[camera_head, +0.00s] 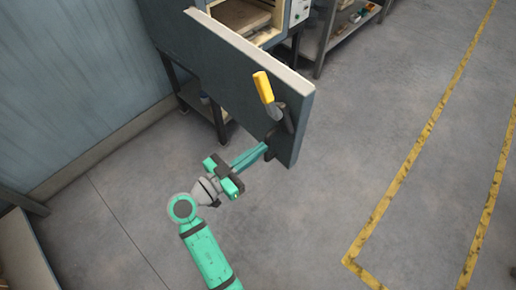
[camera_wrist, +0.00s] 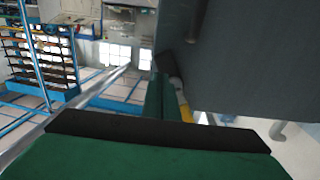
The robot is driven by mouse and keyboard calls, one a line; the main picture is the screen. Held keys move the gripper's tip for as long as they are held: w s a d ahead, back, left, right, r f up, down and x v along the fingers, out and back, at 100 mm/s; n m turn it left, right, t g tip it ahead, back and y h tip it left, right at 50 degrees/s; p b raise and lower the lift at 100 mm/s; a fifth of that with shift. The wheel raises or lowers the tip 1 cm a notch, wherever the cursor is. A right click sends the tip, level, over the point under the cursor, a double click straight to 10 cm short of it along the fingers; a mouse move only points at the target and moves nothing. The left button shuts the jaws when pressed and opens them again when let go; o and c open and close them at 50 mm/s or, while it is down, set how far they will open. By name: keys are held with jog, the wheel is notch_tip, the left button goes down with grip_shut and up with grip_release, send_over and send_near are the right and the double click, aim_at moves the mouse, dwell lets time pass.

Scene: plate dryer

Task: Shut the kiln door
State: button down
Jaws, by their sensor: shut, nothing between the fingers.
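The kiln door (camera_head: 225,68) is a thick grey slab that stands swung open in front of the kiln (camera_head: 243,16). A handle with a yellow grip (camera_head: 263,87) is on its outer face near the free edge. My gripper (camera_head: 266,148) is shut and empty, its fingertips at the lower part of the door near the handle's dark mount. I cannot tell whether they touch. In the wrist view the door (camera_wrist: 250,60) fills the upper right, and my shut fingers (camera_wrist: 163,72) reach up beside it. Part of the yellow grip (camera_wrist: 186,112) shows behind them.
A metal shelf table (camera_head: 322,38) with small items stands right of the kiln. A grey-blue wall (camera_head: 75,90) is at the left. Yellow floor lines (camera_head: 410,165) run at the right, with open floor around them. The wrist view shows a blue rack (camera_wrist: 40,60).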

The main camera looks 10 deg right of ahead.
aim_at(293, 125)
jog(key=x, duration=1.1)
jog(key=shift+d, duration=0.1)
